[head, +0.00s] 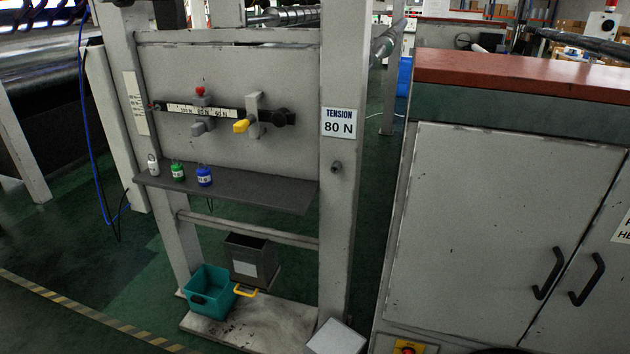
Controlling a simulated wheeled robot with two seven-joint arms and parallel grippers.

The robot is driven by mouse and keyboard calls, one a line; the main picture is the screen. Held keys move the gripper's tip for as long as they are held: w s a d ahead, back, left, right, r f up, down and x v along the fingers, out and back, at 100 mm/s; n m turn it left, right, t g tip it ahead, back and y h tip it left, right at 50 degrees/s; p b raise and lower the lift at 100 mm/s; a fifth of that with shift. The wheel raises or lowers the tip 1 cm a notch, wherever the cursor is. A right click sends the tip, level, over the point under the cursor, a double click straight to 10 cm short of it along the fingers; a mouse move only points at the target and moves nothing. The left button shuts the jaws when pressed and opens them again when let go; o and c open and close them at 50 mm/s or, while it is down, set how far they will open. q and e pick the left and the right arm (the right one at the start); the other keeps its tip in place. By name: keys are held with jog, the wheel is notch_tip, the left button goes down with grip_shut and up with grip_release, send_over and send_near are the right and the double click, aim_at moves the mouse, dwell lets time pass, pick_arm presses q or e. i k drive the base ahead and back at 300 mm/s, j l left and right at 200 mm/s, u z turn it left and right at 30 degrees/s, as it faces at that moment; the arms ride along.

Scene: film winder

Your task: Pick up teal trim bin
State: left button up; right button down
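The teal trim bin (207,292) is an open-topped box in the head view, low at the lower left of the middle. It sits at the left edge of a pale base plate (275,325) at the foot of the machine frame. Its near face has a dark slot. It stands right beside a grey bin (252,262) with a pale label and a yellow handle; I cannot tell whether the two touch. Neither of my grippers shows in the head view.
A dark shelf (240,190) with small white, green and blue weights juts out above the bins. Frame posts stand on both sides. A pale box (337,338) lies at bottom right of the plate. A grey cabinet (490,230) fills the right. Green floor (110,290) is clear at left.

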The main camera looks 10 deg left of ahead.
aim_at(210, 293)
jog(key=u, duration=1.25)
jog(key=i+l+z, duration=0.2)
jog(key=i, duration=0.15)
jog(key=i+z, duration=0.2)
jog(key=i, duration=0.15)
